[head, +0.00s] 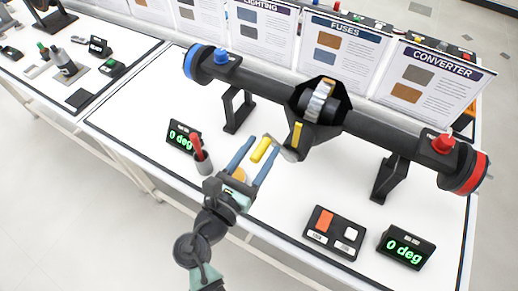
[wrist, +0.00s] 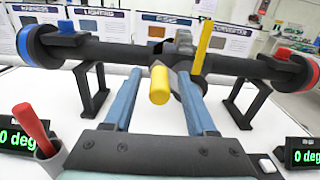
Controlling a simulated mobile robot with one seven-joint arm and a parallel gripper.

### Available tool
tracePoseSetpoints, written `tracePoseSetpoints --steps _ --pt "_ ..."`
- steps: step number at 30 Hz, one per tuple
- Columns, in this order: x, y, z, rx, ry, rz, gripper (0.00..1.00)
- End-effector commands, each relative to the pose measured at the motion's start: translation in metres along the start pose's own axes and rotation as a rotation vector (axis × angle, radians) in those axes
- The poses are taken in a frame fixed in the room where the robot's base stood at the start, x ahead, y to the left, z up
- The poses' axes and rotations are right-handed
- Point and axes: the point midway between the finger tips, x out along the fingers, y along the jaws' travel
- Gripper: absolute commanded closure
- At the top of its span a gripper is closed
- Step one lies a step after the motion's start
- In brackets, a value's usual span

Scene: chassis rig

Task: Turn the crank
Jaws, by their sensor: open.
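The crank has a yellow handle (head: 261,149) on a grey arm at the front of the dark central housing (head: 318,103). A second, upright yellow bar (head: 297,134) shows on the housing; it stands to the right of the handle in the wrist view (wrist: 203,45). My gripper (head: 260,146) is open, its two blue fingers pointing toward the housing. In the wrist view the handle (wrist: 159,85) shows end-on between the fingers (wrist: 160,74), with a visible gap on each side. I cannot tell how deep it lies between them.
The black tube carries a blue-ringed end (head: 192,62) and a red-ringed end (head: 470,172). Displays reading "0 deg" stand left (head: 183,136) and right (head: 404,248). A red-handled item in a grey cup (head: 201,160) is close left of my gripper. A switch box (head: 334,232) lies right.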

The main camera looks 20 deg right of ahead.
Motion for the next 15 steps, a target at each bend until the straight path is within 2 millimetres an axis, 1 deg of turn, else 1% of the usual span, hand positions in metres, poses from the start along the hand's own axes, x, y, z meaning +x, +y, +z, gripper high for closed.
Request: tracePoseSetpoints --steps 5,6,8,12,14,15 --pt "0.0002 -0.0001 -0.0002 0.000 0.000 0.000 0.43" --pt "0.0001 -0.0001 -0.0002 0.000 0.000 0.000 0.45" --pt "0.0001 -0.0001 -0.0002 0.000 0.000 0.000 0.56" --pt "-0.0001 -0.0001 -0.0002 0.000 0.001 0.000 0.81" --pt "-0.0001 -0.0002 -0.0003 0.000 0.001 -0.001 0.92" --pt "-0.0001 -0.0002 -0.0003 0.000 0.001 -0.001 0.99"
